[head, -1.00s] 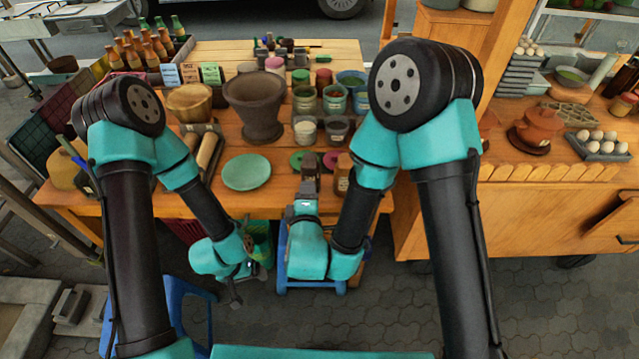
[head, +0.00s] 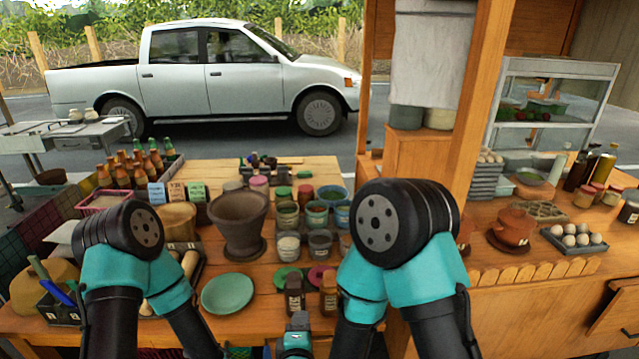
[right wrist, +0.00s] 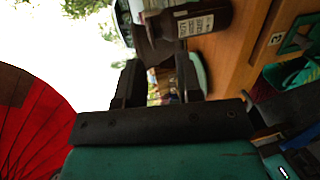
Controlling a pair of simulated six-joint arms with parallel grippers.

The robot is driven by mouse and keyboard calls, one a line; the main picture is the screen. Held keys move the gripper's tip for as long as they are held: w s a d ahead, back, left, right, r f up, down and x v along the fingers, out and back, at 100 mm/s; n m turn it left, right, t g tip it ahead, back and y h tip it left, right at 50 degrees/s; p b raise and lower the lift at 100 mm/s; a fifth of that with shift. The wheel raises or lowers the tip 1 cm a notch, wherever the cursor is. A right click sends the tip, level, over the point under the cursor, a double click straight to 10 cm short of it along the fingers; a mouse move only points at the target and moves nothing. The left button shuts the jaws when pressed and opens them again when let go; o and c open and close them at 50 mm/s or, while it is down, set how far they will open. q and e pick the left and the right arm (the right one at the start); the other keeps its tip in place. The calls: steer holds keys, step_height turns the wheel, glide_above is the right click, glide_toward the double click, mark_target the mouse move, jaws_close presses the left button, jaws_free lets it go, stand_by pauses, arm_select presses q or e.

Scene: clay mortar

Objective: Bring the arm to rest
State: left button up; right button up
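In the head view my right gripper (head: 298,325) is low at the centre, in front of the two brown labelled jars, the left jar (head: 294,296) and the right jar (head: 328,292). In the right wrist view its two dark fingers stand apart with nothing held between them (right wrist: 158,84). A brown labelled jar (right wrist: 200,20) lies beyond the fingertips there. My left arm reaches down past the bottom edge of the head view, so the left gripper is hidden. The clay mortar (head: 238,219) stands upright on the wooden table behind the jars.
A green plate (head: 228,294) lies left of the jars. Several small pots (head: 288,214) and a wooden bowl (head: 177,222) stand behind. Bottles in a crate (head: 150,164) are at the back left. A cart with a clay pot (head: 512,228) and eggs is at right.

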steer(key=s+d+f+m+g+h, duration=0.15)
steer(key=d+f+g+h, duration=0.25)
steer(key=d+f+g, duration=0.4)
steer(key=s+d+f+m+g+h, duration=0.1)
steer(key=d+f+m+g+h, duration=0.3)
steer(key=d, duration=0.6)
steer(key=s+d+f+m+g+y, duration=0.5)
steer(key=s+f+g+y, duration=0.2)
steer(key=s+f+g, duration=0.3)
steer(key=d+m+t+y, duration=0.1)
steer(key=m+t, duration=0.1)
steer(key=m, duration=0.1)
steer(key=w+d+f+m+t+y, duration=0.1)
steer(key=d+m+t+y, duration=0.1)
steer(key=m, duration=0.1)
steer(key=w+d+f+m+t+y, duration=0.1)
steer(key=d+m+t, duration=0.1)
steer(key=m+t, duration=0.1)
steer(key=shift+m+y, duration=0.4)
steer(key=shift+m, duration=0.15)
